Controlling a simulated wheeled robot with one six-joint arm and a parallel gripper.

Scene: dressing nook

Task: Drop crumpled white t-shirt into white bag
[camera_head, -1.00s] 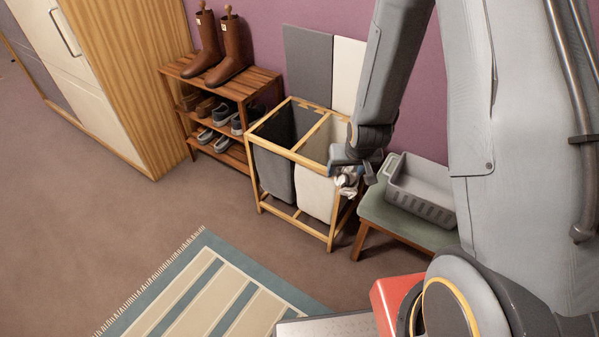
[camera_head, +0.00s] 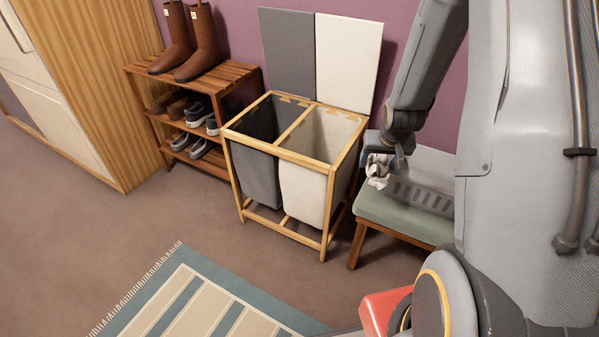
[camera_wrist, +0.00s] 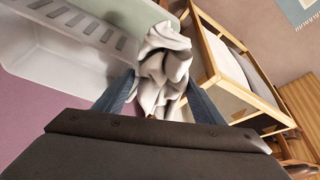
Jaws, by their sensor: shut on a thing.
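My gripper (camera_wrist: 155,100) is shut on the crumpled white t-shirt (camera_wrist: 163,68), which hangs bunched between the fingers. In the head view the t-shirt (camera_head: 378,170) is held to the right of the hamper frame, by the grey basket and over the bench side. The white bag (camera_head: 308,190) hangs open in the right half of the wooden hamper frame, with its lid raised behind it. In the wrist view the hamper frame (camera_wrist: 222,62) is to the right of the t-shirt. My gripper's fingers are mostly hidden in the head view.
A dark grey bag (camera_head: 254,172) fills the hamper's left half. A grey basket (camera_head: 425,195) stands on a green-seated bench (camera_head: 400,220) at the right. A shoe rack (camera_head: 190,82) with boots stands left. A striped rug (camera_head: 205,305) lies on open floor.

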